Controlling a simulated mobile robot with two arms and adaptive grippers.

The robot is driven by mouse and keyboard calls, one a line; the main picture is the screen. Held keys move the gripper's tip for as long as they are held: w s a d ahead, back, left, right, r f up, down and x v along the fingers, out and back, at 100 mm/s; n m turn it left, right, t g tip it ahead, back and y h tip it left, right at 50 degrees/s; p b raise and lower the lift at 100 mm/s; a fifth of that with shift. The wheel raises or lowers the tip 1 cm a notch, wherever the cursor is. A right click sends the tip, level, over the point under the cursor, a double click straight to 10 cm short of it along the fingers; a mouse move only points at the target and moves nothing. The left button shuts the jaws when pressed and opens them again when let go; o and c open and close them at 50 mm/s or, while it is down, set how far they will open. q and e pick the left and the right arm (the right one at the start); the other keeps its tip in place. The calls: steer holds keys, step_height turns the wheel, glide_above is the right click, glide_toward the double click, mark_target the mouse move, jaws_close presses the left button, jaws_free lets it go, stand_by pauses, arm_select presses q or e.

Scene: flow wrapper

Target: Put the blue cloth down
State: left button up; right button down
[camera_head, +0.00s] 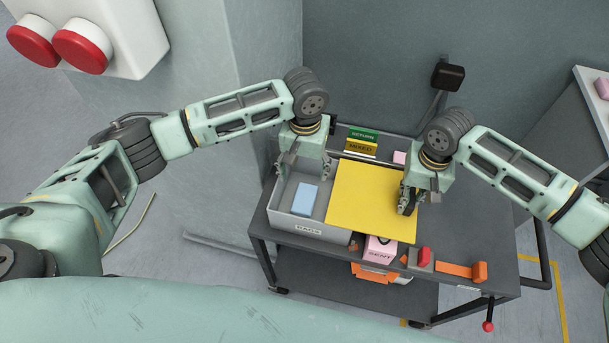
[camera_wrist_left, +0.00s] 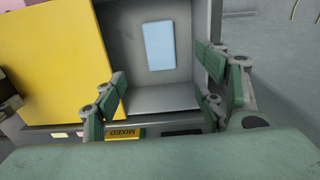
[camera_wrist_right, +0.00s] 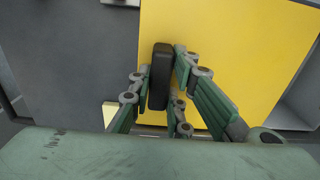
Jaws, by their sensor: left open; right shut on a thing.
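The blue cloth (camera_head: 305,198) lies flat on the floor of the grey bin labelled RAGS (camera_head: 322,233). It also shows in the left wrist view (camera_wrist_left: 159,45), clear of the fingers. My left gripper (camera_head: 303,165) is open and empty above the back part of the bin. My right gripper (camera_head: 408,200) is shut on the black handle (camera_wrist_right: 160,77) of a yellow panel (camera_head: 372,200).
Green and yellow signs, the yellow one reading MIXED (camera_head: 360,149), stand behind the bin. A pink box (camera_head: 380,248), a red object (camera_head: 424,257) and an orange strip (camera_head: 455,270) are at the front of the dark cart (camera_head: 480,220). Its right side is mostly clear.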

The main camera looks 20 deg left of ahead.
mark_target(351, 191)
arm_select(q)
step_height(351, 191, up, 8)
steer(key=shift+r, duration=0.2)
arm_select(e)
steer(key=shift+w+d, duration=0.1)
steer(key=shift+a+p, duration=0.45)
steer(key=shift+a, duration=1)
steer(key=shift+a+p, duration=0.35)
steer(key=shift+a, duration=5.45)
arm_select(q)
steer(key=shift+r, duration=0.75)
arm_select(e)
steer(key=c, duration=1.6)
jaws_free()
steer(key=shift+o, duration=0.2)
